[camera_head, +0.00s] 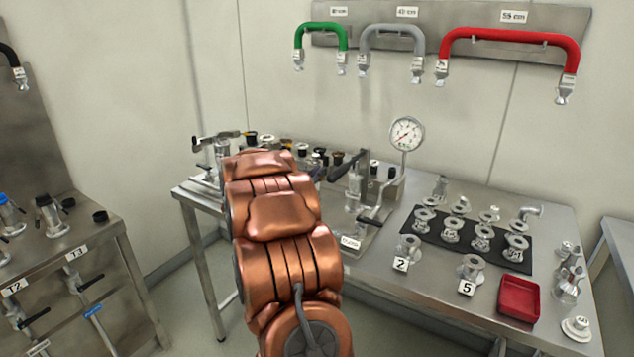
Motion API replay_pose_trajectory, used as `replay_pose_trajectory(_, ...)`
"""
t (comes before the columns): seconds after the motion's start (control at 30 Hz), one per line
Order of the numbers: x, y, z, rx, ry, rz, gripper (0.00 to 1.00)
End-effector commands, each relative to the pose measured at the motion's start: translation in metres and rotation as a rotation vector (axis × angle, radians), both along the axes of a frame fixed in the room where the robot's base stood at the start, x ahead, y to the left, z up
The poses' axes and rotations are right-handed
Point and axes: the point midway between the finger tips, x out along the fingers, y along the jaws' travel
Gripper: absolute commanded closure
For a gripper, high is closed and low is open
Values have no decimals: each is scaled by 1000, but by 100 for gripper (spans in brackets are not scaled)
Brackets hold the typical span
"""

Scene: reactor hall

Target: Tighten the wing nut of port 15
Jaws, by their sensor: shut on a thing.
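My copper-coloured arm reaches over the left part of the steel bench (385,275). My gripper does not show; the arm links hide it. Behind and beside the arm, a row of metal fittings with black and gold-coloured caps (320,154) stands at the back of the bench. A dark lever (345,166) and a metal valve body (355,185) show just right of the arm. I cannot make out port 15 or its wing nut; no such label is readable, and the arm covers part of this area.
A black mat (430,238) with several flanged parts, a red tray (519,298) and loose fittings occupy the right side. Green (321,27), grey (392,29) and red (510,36) hoses hang on the wall. Another bench (60,250) stands left.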

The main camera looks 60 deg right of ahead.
Motion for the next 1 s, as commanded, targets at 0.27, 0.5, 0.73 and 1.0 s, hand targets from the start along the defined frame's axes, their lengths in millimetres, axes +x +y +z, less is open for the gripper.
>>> replay_pose_trajectory(0.27,-2,0,-7,14,-169,0,100)
replay_pose_trajectory(0.5,-3,1,-7,22,-239,1,100)
replay_pose_trajectory(0.73,-3,0,-7,24,-258,0,100)
replay_pose_trajectory(1.0,-3,1,-8,25,-257,-1,100)
